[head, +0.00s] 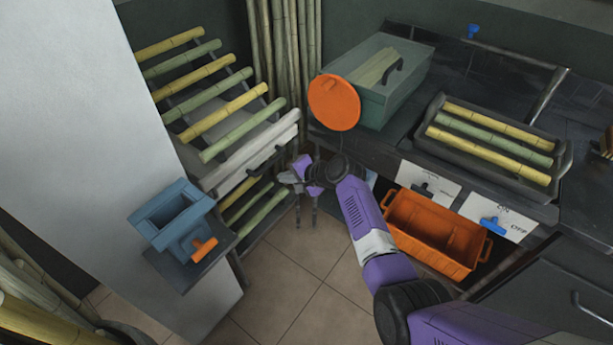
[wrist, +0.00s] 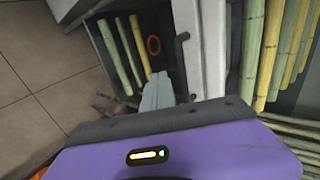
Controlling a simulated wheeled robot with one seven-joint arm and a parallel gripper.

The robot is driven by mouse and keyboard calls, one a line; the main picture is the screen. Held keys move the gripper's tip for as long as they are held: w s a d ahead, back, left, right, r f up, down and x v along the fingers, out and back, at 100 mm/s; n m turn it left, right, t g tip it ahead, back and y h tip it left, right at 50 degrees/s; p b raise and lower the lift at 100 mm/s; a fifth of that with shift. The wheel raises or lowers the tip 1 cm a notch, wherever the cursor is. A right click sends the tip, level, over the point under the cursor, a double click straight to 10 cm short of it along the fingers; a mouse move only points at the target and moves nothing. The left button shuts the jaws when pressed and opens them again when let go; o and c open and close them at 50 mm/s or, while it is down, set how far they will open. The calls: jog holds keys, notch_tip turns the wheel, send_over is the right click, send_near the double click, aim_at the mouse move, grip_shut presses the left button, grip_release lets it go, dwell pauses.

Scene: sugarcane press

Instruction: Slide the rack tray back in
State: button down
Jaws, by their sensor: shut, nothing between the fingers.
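The rack (head: 262,92) stands at the left in the head view, with yellow and green canes on its sloping upper shelf. A pale front bar (head: 250,155) with a dark handle (head: 262,166) crosses it below those canes. The wrist view shows this pale bar (wrist: 203,40) and its handle (wrist: 182,52) up close. A lower level with canes (head: 250,207) shows beneath. My gripper (head: 286,178) is shut and empty, just right of and below the handle. Its pale fingers (wrist: 158,92) show beside the handle in the wrist view. I cannot tell how far the tray is out.
A blue box-shaped holder (head: 172,215) stands at the left front. An orange crate (head: 432,232) sits under the dark counter at right. An orange disc (head: 334,102) and a green lidded box (head: 380,80) are behind my arm. Tiled floor (head: 300,260) is clear in front.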

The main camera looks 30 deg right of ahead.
jog(key=p+v, duration=0.1)
jog(key=v, duration=0.7)
jog(key=shift+s+d, duration=0.15)
jog(key=shift+s, duration=0.15)
jog(key=shift+r, duration=0.15)
jog(key=w+d+r+n+t+h, duration=0.1)
jog(key=w+d+r+t+h, duration=0.1)
jog(key=d+r, duration=0.2)
jog(key=s+d+r+n+t+h, duration=0.1)
jog(key=s+r+n+t+h, duration=0.1)
jog(key=s+n+h, duration=0.3)
jog(key=s+a+r+n+y, duration=0.1)
jog(key=s+a, duration=0.4)
jog(key=s, duration=0.9)
jog(key=s+a+r+n+y, duration=0.1)
jog(key=s+a+r+n, duration=0.3)
jog(key=s, duration=1.1)
jog(key=s+a+r+n+y, duration=0.1)
jog(key=s+a+r+n, duration=0.1)
jog(key=s+a, duration=0.6)
jog(key=s+n, duration=0.1)
jog(key=s, duration=0.5)
jog(key=shift+s+a+r+t, duration=0.2)
jog(key=shift+s+r+t, duration=0.1)
jog(key=shift+r+t, duration=0.1)
